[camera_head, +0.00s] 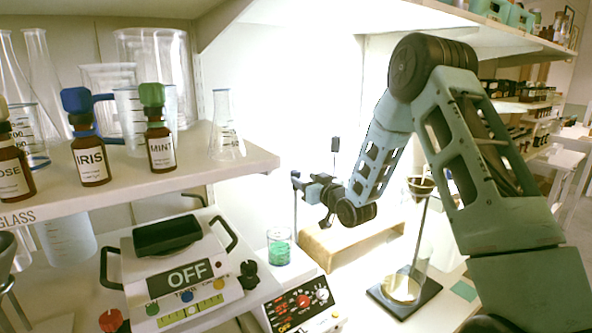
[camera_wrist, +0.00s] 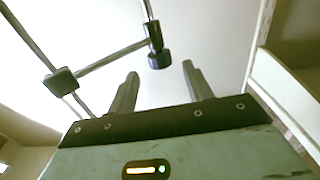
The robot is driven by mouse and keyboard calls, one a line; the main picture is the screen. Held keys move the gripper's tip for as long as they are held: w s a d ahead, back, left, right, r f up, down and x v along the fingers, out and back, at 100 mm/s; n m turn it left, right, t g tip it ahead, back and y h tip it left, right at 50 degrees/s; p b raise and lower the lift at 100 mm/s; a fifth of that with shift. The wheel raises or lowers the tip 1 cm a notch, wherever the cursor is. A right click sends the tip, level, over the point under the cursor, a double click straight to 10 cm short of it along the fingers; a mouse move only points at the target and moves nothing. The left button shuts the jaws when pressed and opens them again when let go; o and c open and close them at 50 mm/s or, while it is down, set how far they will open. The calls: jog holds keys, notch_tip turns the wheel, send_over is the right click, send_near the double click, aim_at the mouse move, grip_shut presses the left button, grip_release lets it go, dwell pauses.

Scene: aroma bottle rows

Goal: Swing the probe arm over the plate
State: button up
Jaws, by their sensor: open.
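The probe arm (camera_wrist: 110,56) is a thin metal bar in the wrist view. It runs from a dark clamp (camera_wrist: 62,81) on a rod to a dark vertical piece with a knob (camera_wrist: 158,59). My gripper (camera_wrist: 158,82) is open, and the knob shows beyond and between its fingertips, apparently with nothing held. In the head view my gripper (camera_head: 312,186) is close to the upright rod (camera_head: 295,212), and the bar is hard to make out there. The plate unit (camera_head: 303,304) has a red knob panel at the bottom centre. A beaker of green liquid (camera_head: 279,248) stands at its back.
A scale reading OFF (camera_head: 182,278) stands left. Bottles, including IRIS (camera_head: 90,150) and MINT (camera_head: 160,142), and glassware fill the upper left shelf (camera_head: 130,190). A wooden block (camera_head: 345,240) lies below my gripper. A funnel stand (camera_head: 405,292) is on the right.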

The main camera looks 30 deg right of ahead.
aim_at(298, 176)
jog(key=w+p, duration=0.1)
jog(key=w, duration=0.5)
grip_shut()
jog(key=shift+w+a, duration=0.1)
